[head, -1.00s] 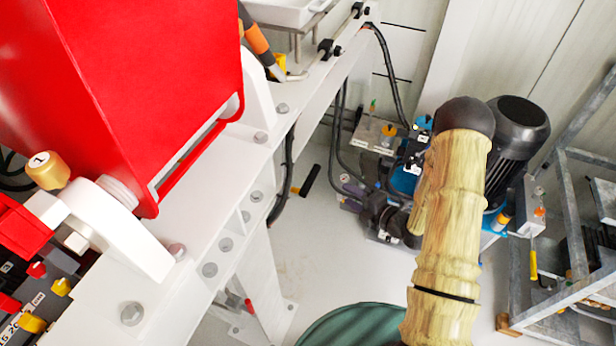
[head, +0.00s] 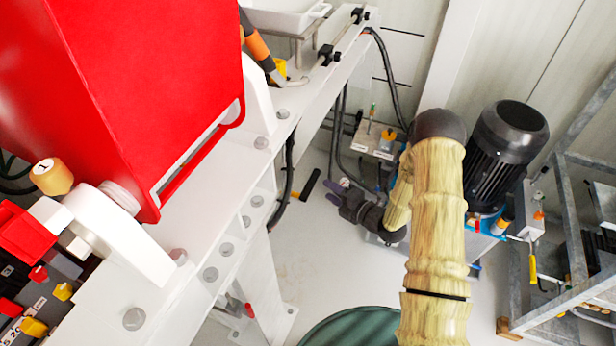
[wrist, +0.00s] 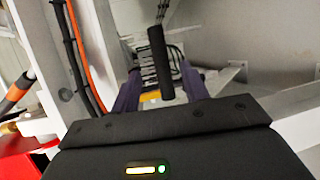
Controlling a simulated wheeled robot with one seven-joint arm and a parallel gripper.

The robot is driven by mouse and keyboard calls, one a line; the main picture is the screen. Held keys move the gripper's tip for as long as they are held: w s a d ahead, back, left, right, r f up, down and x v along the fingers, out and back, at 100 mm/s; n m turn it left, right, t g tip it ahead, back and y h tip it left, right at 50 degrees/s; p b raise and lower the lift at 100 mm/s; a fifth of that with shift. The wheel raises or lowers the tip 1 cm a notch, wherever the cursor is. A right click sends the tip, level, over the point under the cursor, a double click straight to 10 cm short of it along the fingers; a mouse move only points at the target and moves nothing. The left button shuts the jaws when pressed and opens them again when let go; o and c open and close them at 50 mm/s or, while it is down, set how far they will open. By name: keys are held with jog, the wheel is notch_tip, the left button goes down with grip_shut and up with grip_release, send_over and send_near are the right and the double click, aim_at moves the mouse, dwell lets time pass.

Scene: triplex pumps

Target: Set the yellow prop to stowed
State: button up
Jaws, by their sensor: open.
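My gripper (head: 332,194) has purple fingers and is open, a little right of a short black rod (head: 310,184) beside the white frame's leg. In the wrist view, a black rod (wrist: 159,62) stands between the open purple fingers (wrist: 160,90), apart from both. A yellow piece (wrist: 150,96) shows low between the fingers, partly hidden behind the rod. I cannot tell whether it is the yellow prop or joined to the rod.
A white beam frame (head: 215,235) carries a large red housing (head: 150,80). Black cables (head: 288,185) hang beside the frame. A black motor (head: 508,140) and grey metal rack (head: 575,200) stand at right. Open floor lies between the frame and my arm.

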jog(key=x, duration=1)
jog(key=shift+p, duration=0.45)
jog(key=shift+w+a+f, duration=0.1)
jog(key=shift+a, duration=0.05)
grip_shut()
